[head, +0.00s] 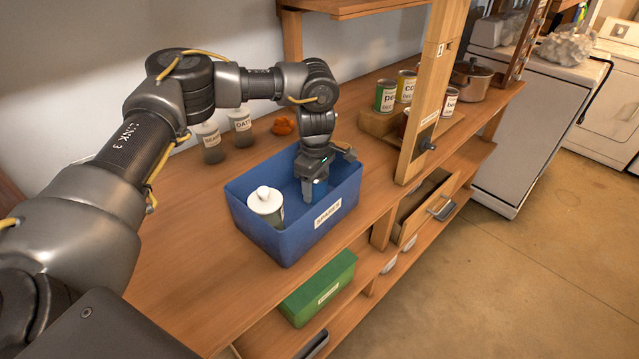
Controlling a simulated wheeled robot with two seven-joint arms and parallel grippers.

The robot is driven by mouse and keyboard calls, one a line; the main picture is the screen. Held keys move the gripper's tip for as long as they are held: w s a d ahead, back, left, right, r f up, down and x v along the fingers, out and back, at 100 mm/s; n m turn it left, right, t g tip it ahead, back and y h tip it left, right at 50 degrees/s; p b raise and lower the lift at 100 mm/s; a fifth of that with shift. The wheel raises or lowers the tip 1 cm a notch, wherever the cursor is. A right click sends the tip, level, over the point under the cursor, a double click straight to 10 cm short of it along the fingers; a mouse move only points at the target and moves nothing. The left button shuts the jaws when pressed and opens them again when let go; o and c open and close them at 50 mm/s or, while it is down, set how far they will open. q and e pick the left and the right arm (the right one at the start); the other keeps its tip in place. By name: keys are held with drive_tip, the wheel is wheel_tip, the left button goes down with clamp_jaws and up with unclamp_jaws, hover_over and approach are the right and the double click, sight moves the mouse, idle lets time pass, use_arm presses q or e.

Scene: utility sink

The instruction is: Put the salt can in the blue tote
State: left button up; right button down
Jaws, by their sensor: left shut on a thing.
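The blue tote (288,233) stands on the wooden bench top, open side up, with a white label on its front. My left gripper (314,188) reaches down into its right half. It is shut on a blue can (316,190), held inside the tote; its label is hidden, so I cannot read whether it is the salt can. I cannot tell whether it touches the tote floor. A canister with a white lid (265,201) stands in the left half of the tote, beside the held can. My right gripper is not in view.
Two labelled jars (240,127) and an orange item (283,126) sit behind the tote. Several cans (386,96) stand on a wooden riser behind a wooden post (425,95). A green box (318,289) is on the lower shelf.

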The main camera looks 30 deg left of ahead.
use_arm(q)
drive_tip(key=shift+d, duration=0.1)
drive_tip(key=o, duration=1.3)
wheel_tip(320, 180, up, 11)
drive_tip(key=shift+r+b, duration=0.1)
drive_tip(key=shift+b, duration=0.7)
drive_tip(key=shift+r, duration=0.45)
